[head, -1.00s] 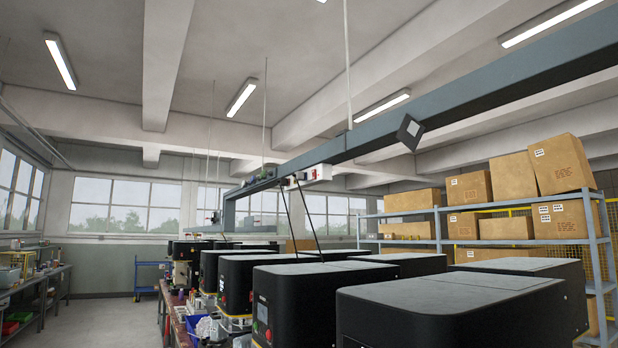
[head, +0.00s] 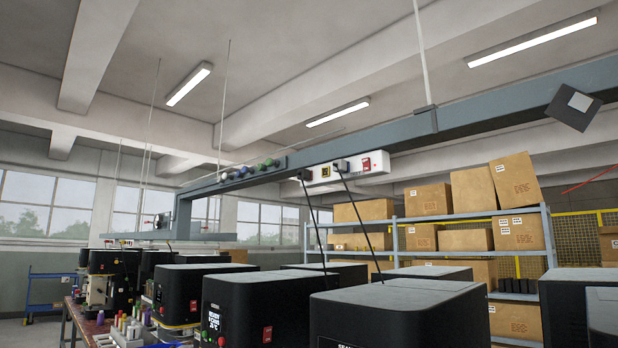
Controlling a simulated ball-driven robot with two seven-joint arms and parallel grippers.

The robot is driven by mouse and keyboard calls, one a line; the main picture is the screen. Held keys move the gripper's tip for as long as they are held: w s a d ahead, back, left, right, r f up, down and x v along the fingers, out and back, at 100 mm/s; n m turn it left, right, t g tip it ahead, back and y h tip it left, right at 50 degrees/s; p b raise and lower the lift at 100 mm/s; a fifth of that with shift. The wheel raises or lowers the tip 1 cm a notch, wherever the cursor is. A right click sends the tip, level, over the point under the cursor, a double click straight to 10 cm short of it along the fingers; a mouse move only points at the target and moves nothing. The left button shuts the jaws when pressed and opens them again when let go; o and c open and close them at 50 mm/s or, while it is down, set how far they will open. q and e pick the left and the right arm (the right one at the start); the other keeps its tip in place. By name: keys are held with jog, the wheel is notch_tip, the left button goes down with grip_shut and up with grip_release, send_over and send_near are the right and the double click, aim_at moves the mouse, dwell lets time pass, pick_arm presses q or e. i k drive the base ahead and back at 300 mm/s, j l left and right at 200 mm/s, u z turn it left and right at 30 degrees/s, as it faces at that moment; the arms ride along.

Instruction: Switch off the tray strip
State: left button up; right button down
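A white power strip (head: 345,171) is fixed along the side of the grey overhead tray beam (head: 400,138), right of the middle in the head view. A red switch (head: 366,164) sits near its right end. Two black plugs are in the strip, and their black cables hang down to the machines. A small yellow-marked socket or label shows between the plugs. Whether the switch is on or off is too small to tell. Neither of my grippers is in view.
Black seamer machines (head: 400,313) stand in a row below the strip. One shows a lit display and a red switch (head: 267,334). Thread cones (head: 130,328) stand on the bench at lower left. Shelves with cardboard boxes (head: 470,240) stand behind at right.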

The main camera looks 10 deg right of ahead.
aim_at(366, 164)
jog(key=i+j, duration=0.15)
jog(key=j, duration=0.2)
jog(key=i+j, duration=0.2)
jog(key=j, duration=0.15)
jog(key=i+j+z, duration=0.1)
jog(key=j, duration=0.2)
jog(key=i+j, duration=0.2)
jog(key=j, duration=0.15)
jog(key=i+j, duration=0.15)
jog(key=j, duration=0.25)
jog(key=i+l+z, duration=0.05)
